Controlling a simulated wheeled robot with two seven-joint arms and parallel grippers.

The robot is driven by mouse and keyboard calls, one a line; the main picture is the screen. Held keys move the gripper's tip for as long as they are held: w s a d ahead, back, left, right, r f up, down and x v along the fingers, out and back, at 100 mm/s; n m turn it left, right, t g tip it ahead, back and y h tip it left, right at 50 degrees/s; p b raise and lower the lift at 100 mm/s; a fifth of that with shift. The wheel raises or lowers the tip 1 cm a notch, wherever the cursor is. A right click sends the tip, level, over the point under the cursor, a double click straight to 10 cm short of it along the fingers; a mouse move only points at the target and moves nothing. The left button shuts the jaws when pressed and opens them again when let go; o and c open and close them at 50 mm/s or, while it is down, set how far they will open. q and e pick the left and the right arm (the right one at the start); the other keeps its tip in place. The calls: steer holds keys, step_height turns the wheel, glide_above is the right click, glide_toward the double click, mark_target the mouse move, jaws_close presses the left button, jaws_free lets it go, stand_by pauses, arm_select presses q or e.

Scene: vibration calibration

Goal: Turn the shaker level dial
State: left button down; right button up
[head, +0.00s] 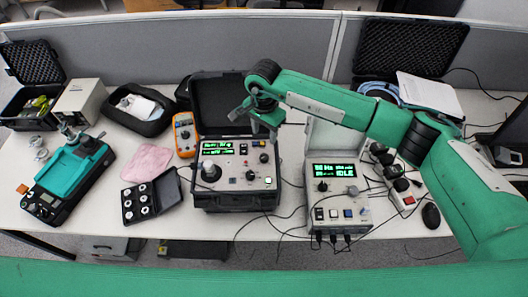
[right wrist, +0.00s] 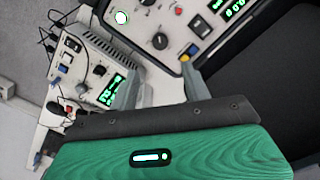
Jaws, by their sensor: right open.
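I cannot read which knob is labelled level. My right gripper (head: 258,113) is open and empty, above the back right of the black case. In the right wrist view its fingers (right wrist: 160,88) point toward the panel, apart from the black knob (right wrist: 160,41). My left gripper is not in view.
The raised case lid (head: 218,92) stands behind the panel, close to my right gripper. An orange multimeter (head: 184,134) is left of the case. Loose cables lie around both units. A power strip (head: 401,190) and a mouse (head: 431,215) are at the right.

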mark_target(264, 156)
step_height(264, 156, down, 10)
steer(key=p, duration=0.4)
steer(key=shift+a+f, duration=0.1)
steer(key=shift+f, duration=0.7)
steer(key=c, duration=1)
